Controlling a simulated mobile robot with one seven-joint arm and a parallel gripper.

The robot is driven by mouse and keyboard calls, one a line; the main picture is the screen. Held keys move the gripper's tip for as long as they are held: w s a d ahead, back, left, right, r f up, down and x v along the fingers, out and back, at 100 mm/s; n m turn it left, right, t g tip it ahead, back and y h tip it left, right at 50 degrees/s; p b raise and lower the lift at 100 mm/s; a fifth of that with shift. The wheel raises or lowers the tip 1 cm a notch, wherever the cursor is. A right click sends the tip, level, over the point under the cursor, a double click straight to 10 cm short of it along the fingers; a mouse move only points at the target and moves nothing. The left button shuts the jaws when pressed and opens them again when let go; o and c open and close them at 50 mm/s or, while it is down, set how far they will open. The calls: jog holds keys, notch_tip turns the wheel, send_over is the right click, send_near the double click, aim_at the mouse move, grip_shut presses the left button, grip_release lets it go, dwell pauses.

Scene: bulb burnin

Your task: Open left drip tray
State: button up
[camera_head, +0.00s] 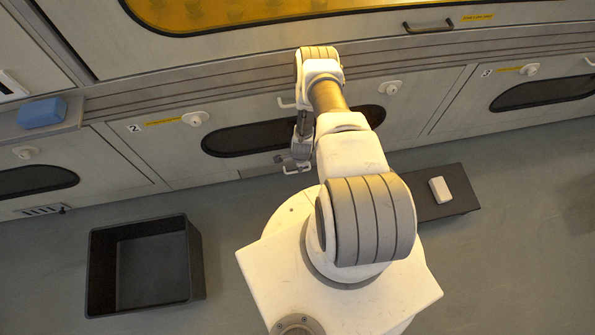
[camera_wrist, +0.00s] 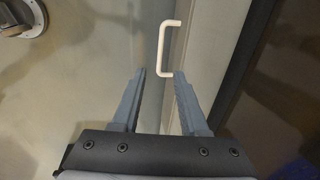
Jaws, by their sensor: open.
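A white bracket handle (camera_head: 297,168) sits low on the cabinet front below the dark oval window of bay 2; I take it as the drip tray's handle. It also shows in the wrist view as a white U-shaped handle (camera_wrist: 168,47) on a pale front panel. My gripper (camera_wrist: 159,74) is open and empty, with the handle just beyond its fingertips and near the gap between them. They look apart from it. In the head view my gripper (camera_head: 301,150) hangs close above the handle, partly hidden by my arm. The tray's front looks flush with the cabinet.
A black open bin (camera_head: 196,255) stands on the floor at left. A dark low platform (camera_head: 455,205) with a white block (camera_head: 440,189) lies at right. A blue block (camera_head: 42,113) rests on the left ledge. White knobs (camera_head: 195,118) stick out along the cabinet.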

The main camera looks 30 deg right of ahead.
notch_tip(320, 180, down, 11)
jog(key=w+b, duration=0.2)
jog(key=b, duration=0.2)
jog(key=shift+d+b, duration=0.3)
jog(key=shift+b, duration=0.1)
jog(key=shift+c, duration=0.2)
grip_shut()
dwell(0.8)
